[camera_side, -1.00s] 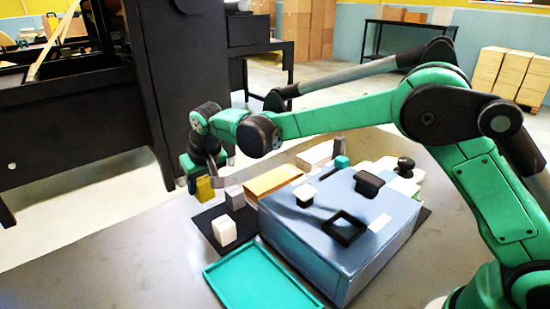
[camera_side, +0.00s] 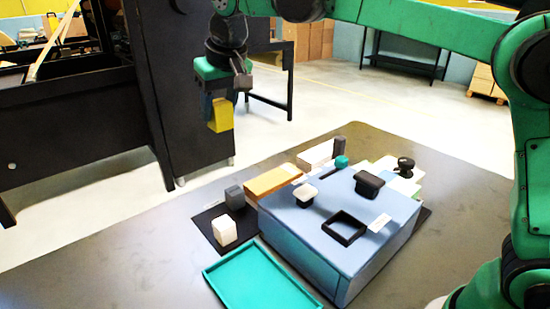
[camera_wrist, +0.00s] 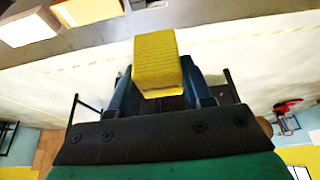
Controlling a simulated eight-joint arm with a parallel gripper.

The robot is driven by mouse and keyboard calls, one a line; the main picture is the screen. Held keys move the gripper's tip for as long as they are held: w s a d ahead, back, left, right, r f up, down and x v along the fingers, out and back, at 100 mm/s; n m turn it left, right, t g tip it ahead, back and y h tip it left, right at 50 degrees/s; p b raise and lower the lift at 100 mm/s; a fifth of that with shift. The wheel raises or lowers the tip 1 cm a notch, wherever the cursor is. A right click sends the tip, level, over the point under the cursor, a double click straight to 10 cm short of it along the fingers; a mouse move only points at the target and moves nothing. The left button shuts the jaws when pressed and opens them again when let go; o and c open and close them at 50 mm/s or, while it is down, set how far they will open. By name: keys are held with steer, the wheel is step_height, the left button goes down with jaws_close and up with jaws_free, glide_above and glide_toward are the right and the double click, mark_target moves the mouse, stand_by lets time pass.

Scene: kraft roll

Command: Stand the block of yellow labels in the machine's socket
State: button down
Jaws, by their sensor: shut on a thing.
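My gripper (camera_side: 219,98) is shut on the block of yellow labels (camera_side: 221,115) and holds it in the air, well above the table and to the left of the machine. In the wrist view the yellow block (camera_wrist: 157,62) sits between the two fingers and sticks out past them. The machine is a blue box (camera_side: 315,255) on the table. A black square frame (camera_side: 344,229) that looks like the socket stands on its top, towards the front. I cannot see anything in that frame.
Also on the machine's top are a white-topped black part (camera_side: 305,193) and a black block (camera_side: 369,184). A white block (camera_side: 224,230) and a grey block (camera_side: 235,197) stand on a dark mat at left. A teal tray (camera_side: 262,281) lies in front, empty.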

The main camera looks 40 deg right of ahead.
steer(key=s+d+f, duration=0.2)
steer(key=s, duration=0.5)
steer(key=s+d+f, duration=0.3)
steer(key=s, duration=0.3)
steer(key=s+d+f, duration=0.3)
steer(key=s, duration=0.4)
steer(key=shift+s+f, duration=0.2)
steer(key=shift+s, duration=0.1)
steer(key=shift+s+d+f, duration=0.1)
steer(key=shift+s+f, duration=0.15)
steer(key=shift+f, duration=1.3)
steer(key=shift+f, duration=0.75)
